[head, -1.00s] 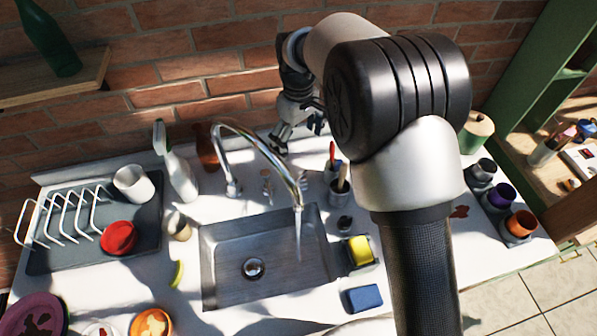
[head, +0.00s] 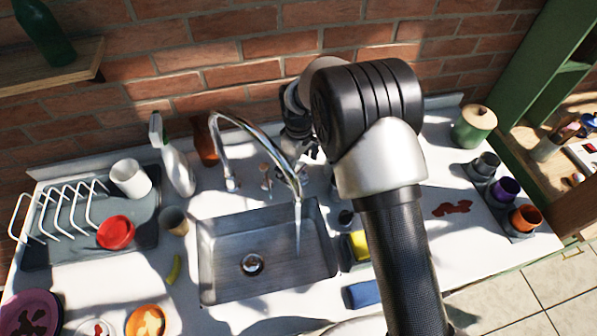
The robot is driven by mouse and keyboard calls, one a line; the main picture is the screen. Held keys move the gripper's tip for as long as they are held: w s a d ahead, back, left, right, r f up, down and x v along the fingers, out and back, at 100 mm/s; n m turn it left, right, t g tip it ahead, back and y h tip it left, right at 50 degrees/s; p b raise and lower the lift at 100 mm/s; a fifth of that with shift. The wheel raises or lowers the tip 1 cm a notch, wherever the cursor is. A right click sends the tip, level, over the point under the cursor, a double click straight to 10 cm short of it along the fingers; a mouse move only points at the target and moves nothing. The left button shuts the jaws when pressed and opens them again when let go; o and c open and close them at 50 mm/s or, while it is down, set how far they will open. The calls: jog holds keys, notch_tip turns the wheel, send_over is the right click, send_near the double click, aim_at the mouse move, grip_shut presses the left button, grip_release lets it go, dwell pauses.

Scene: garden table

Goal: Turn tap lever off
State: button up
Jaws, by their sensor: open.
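The chrome tap (head: 222,150) arches over the steel sink, and a thin stream of water (head: 298,230) runs from its spout. A small upright fitting (head: 266,178) stands between the tap's base and spout; it may be the lever, but it is too small to be sure. My gripper (head: 308,152) is just behind and right of the spout, low over the back of the counter. It is partly hidden by the spout and my arm. Its jaws are open, and I cannot see anything between them. Whether it touches the tap I cannot tell.
The sink (head: 230,285) is below the spout. A spray bottle (head: 178,170) and brown bottle (head: 205,142) stand left of the tap. A yellow sponge (head: 359,243) and blue block (head: 362,294) lie right of the sink. A brick wall (head: 240,75) closes the back.

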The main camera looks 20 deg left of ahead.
jog(key=shift+f, duration=1.15)
jog(key=shift+c, duration=0.5)
jog(key=c, duration=1.1)
jog(key=shift+o, duration=0.2)
jog(key=shift+m, duration=0.4)
jog(key=m, duration=0.1)
jog(key=m+b, duration=0.1)
jog(key=m, duration=0.1)
jog(key=shift+w+a+f+m, duration=0.1)
jog(key=shift+a+m, duration=0.2)
jog(key=shift+w+a+m, duration=0.1)
jog(key=shift+m, duration=0.8)
jog(key=shift+w+a+m, duration=0.1)
jog(key=shift+m, duration=0.8)
jog(key=shift+c, duration=0.2)
